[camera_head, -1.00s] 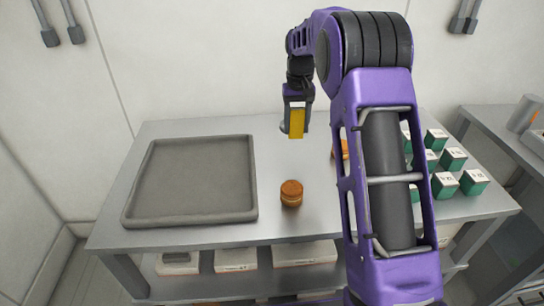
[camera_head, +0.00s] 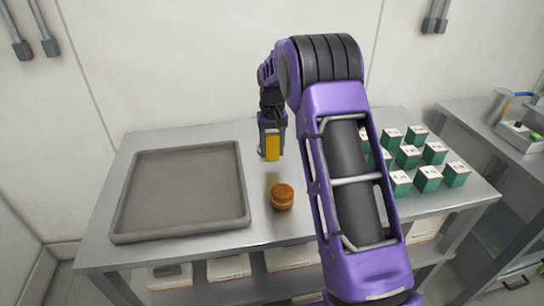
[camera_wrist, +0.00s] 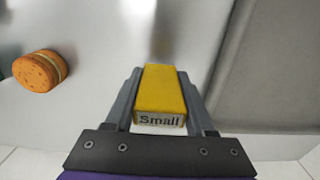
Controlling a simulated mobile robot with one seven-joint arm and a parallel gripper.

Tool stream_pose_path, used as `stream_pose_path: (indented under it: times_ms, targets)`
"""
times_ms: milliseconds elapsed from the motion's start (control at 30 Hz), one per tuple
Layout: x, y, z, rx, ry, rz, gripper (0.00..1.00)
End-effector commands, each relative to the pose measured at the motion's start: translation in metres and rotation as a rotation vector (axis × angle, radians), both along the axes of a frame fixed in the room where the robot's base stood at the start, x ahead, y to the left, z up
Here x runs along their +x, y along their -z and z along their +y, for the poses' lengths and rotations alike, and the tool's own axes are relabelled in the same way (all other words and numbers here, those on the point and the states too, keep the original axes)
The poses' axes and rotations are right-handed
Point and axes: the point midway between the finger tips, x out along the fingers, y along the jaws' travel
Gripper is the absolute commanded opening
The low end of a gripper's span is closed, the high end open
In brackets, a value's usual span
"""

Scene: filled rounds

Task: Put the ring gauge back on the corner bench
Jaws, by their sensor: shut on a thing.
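My gripper (camera_head: 271,156) is shut on a yellow block (camera_head: 272,146) and holds it above the steel table, between the grey tray and an orange-brown filled round. In the wrist view the yellow block (camera_wrist: 163,92) sits between both fingers, and its near end reads "Small". No ring shape shows on it, so I cannot tell for sure that it is the ring gauge. A second steel bench (camera_head: 462,116) stands at the right, partly out of frame; it may be the corner bench.
The grey tray (camera_head: 243,200) is empty, on the table's left. The filled round (camera_head: 282,197) sits near the front edge; it also shows in the wrist view (camera_wrist: 38,71). Several green-and-white boxes (camera_head: 408,157) stand at right. A metal cup (camera_head: 498,106) and a box (camera_head: 520,136) occupy the right bench.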

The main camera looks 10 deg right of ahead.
Motion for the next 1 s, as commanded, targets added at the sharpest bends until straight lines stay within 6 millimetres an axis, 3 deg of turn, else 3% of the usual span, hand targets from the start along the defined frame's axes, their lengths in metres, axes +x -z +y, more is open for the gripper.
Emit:
stream_pose_path:
  times_ms: [167,533,567,600,733,1000]
  targets:
    - [0.0,0.028,0.0,0.0,0.0,0.001,0.0]
    - [0.0,0.032,0.0,0.0,0.0,0.0,0.0]
    - [0.0,0.033,0.0,0.0,0.0,0.0,0.56]
    - [0.0,0.032,0.0,0.0,0.0,0.0,0.64]
    - [0.0,0.032,0.0,0.0,0.0,0.0,0.85]
    - [0.0,0.031,0.0,0.0,0.0,-0.001,0.85]
